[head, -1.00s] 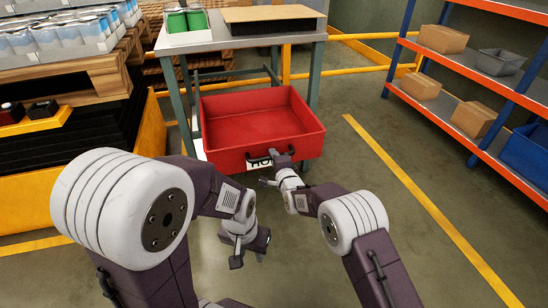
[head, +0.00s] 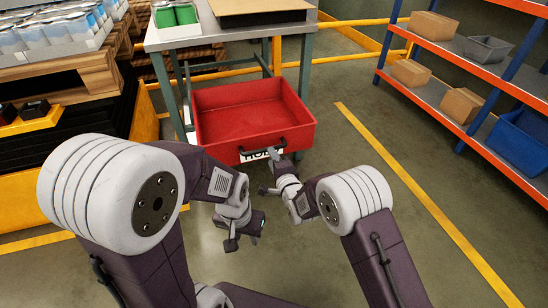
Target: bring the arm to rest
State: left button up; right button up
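My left gripper (head: 244,240) hangs low in the middle of the head view, in front of the red drawer and clear of it. Its fingers look spread and nothing shows between them. My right gripper (head: 272,178) is above it in the picture, just in front of the drawer's lower front. Its fingers look apart and empty, and it appears clear of the handle. Both forearms are bent inward, with the grippers close together.
The red drawer (head: 203,121) is pulled out under the metal table (head: 228,37) and is empty. Its dark handle (head: 262,148) faces me. Blue-orange shelves (head: 437,95) stand right, loaded pallets (head: 78,75) left. Floor at right is clear.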

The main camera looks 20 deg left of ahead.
pick_arm(q)
notch_tip(320, 180, down, 3)
jog(key=shift+r+b, duration=0.15)
jog(key=shift+b, duration=0.3)
pick_arm(e)
jog(key=shift+s+d+f, duration=0.1)
jog(key=shift+s+d, duration=0.35)
jog(key=shift+s, duration=0.2)
